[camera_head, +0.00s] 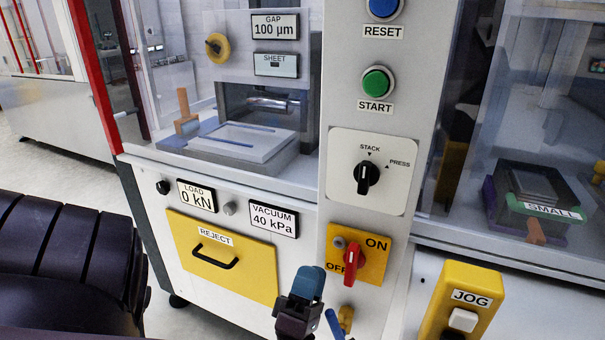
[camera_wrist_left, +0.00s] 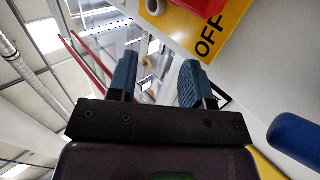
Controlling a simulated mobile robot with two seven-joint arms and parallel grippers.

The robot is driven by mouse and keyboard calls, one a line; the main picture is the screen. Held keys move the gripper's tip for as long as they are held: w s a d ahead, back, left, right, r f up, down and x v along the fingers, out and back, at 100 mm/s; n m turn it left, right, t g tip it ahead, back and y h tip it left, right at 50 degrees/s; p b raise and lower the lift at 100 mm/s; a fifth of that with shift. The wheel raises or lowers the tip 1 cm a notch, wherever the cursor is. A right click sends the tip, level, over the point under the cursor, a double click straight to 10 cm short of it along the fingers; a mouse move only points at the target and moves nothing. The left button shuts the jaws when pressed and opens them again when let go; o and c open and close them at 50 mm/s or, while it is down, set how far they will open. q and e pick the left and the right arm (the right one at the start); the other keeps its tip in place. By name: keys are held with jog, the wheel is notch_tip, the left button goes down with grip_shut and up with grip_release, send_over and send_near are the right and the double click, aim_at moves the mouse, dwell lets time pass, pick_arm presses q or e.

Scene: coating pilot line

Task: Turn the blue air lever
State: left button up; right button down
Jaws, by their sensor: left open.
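The blue air lever (camera_head: 333,322) shows at the bottom of the head view, just right of my left gripper (camera_head: 308,285), beside a brass-coloured fitting (camera_head: 346,318). Its lower part is cut off by the frame edge. In the left wrist view the blue lever (camera_wrist_left: 295,137) lies at the right edge, outside and to the right of the fingers. My left gripper (camera_wrist_left: 158,80) is open with nothing between its blue fingertips. It is apart from the lever in the left wrist view. My right gripper does not show.
The red switch (camera_head: 351,262) on its yellow ON/OFF plate (camera_head: 376,243) is just above the lever. The yellow reject drawer (camera_head: 235,272) is to the left, and a yellow JOG box (camera_head: 440,315) is to the right. The cabinet front between them is flat.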

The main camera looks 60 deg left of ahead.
pick_arm(q)
jog(key=shift+r+p, duration=0.8)
jog(key=shift+r, duration=1.95)
jog(key=shift+c, duration=0.3)
